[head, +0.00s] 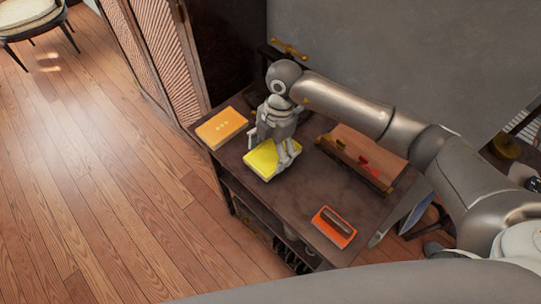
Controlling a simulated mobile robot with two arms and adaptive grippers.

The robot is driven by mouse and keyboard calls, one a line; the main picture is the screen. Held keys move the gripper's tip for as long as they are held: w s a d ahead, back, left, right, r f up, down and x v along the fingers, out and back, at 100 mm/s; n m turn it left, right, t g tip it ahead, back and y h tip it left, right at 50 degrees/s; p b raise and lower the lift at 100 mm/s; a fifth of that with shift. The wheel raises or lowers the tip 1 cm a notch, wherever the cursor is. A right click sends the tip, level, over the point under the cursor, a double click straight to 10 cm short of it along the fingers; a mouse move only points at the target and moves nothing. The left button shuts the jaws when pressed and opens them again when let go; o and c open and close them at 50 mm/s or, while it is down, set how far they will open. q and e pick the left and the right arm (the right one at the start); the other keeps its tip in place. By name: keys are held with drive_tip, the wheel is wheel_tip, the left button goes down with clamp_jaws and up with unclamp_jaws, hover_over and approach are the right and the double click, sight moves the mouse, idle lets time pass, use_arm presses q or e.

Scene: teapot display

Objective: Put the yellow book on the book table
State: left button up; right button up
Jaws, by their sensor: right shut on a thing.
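The yellow book (260,161) is at the dark wooden table (290,205), near its front left edge. My right gripper (287,157) reaches down over the book and is shut on its right side. The fingers hide part of the book. I cannot tell whether the book rests flat on the tabletop or is slightly above it. My left gripper is not in view.
An orange-yellow book (221,127) lies at the table's left end. A long wooden stand (365,155) with red pieces is at the back. An orange tray (334,238) with a brown item lies front right. Bare tabletop separates it from the yellow book.

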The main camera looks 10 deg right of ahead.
sight(271, 154)
wheel_tip(271, 154, down, 3)
drive_tip(key=shift+r, duration=0.1)
drive_tip(key=shift+s, duration=0.1)
drive_tip(key=o, duration=1.5)
drive_tip(key=shift+o, duration=0.2)
drive_tip(key=shift+r, duration=0.15)
wheel_tip(271, 154, up, 12)
drive_tip(key=w+d, duration=0.1)
drive_tip(key=shift+d+f+b, duration=0.2)
drive_tip(key=shift+d+b, duration=0.1)
drive_tip(key=shift+d, duration=0.1)
